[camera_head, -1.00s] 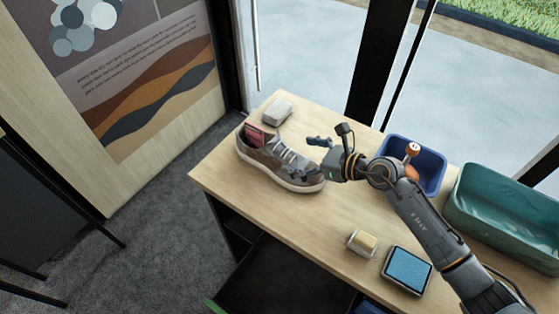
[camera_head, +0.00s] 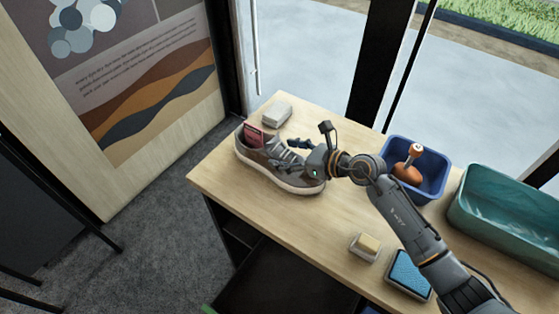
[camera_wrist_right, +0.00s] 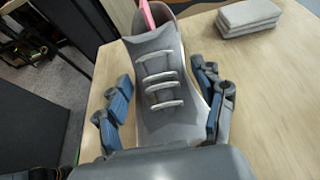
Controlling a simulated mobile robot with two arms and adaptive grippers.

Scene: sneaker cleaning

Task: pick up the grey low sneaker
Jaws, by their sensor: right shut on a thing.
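The grey low sneaker (camera_head: 262,166) stands upright on the wooden table near its left end, toe to the right. It has a white sole, and something reddish is tucked in its opening. My right gripper (camera_head: 284,153) reaches over its toe and laces from the right. In the right wrist view, the sneaker (camera_wrist_right: 160,115) lies between the fingers, one finger along each side, and the gripper is shut on it. The sole appears to rest on the table. My left gripper is out of view.
A folded grey cloth (camera_head: 277,112) lies behind the sneaker. A blue bin (camera_head: 440,193) holds an orange-handled tool (camera_head: 408,168). A teal tub (camera_head: 505,225) stands at the right.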

